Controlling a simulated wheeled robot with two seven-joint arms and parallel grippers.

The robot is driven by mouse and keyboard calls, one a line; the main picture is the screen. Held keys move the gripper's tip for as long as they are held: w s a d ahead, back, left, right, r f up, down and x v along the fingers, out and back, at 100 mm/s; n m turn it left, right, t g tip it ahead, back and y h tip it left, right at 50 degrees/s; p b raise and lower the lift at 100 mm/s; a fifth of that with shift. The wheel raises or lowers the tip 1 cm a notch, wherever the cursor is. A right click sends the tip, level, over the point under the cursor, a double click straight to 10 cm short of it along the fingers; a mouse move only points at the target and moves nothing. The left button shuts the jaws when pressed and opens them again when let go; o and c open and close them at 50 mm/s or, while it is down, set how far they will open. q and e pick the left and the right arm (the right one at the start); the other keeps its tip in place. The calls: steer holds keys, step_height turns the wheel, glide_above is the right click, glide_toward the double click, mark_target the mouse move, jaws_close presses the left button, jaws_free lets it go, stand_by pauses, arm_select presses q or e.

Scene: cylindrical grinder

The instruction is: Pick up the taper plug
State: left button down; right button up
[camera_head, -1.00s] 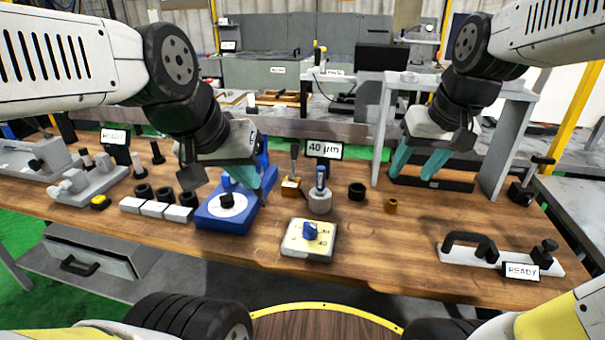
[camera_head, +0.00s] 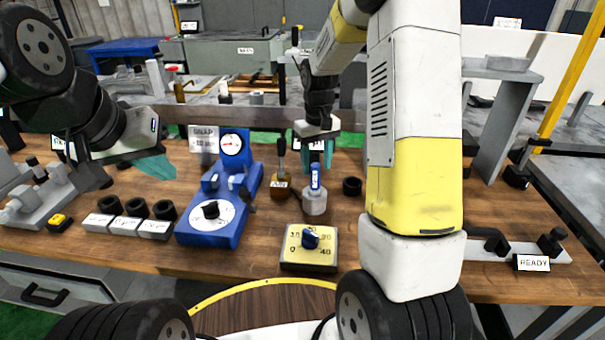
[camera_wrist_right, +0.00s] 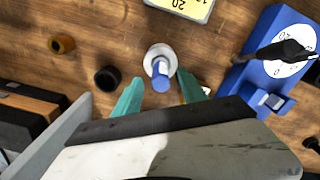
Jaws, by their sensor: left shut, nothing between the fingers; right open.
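The taper plug (camera_head: 315,178) has a blue handle and stands upright in a light grey round ring (camera_head: 314,203) on the wooden bench. The right wrist view shows its blue handle (camera_wrist_right: 161,83) from above, with the pale ring (camera_wrist_right: 158,55) around its lower part. My right gripper (camera_head: 314,162) is open over the plug. In the right wrist view its teal fingers (camera_wrist_right: 161,92) lie on either side of the handle top; I cannot tell whether they touch it. My left gripper (camera_head: 163,168) is shut and empty, above the left part of the bench.
A blue dial fixture (camera_head: 209,233) stands left of the plug. A yellow-faced dial block (camera_head: 309,262) is in front of it, a black ring (camera_head: 352,186) to its right. A small brass-based tool (camera_head: 281,185) stands close on the left. My right arm hides the bench's right middle.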

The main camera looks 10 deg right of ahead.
mark_target(316, 175)
step_height(316, 175, down, 5)
steer(key=shift+w+r, duration=0.1)
steer(key=shift+r, duration=0.1)
jaws_close()
stand_by(1.4)
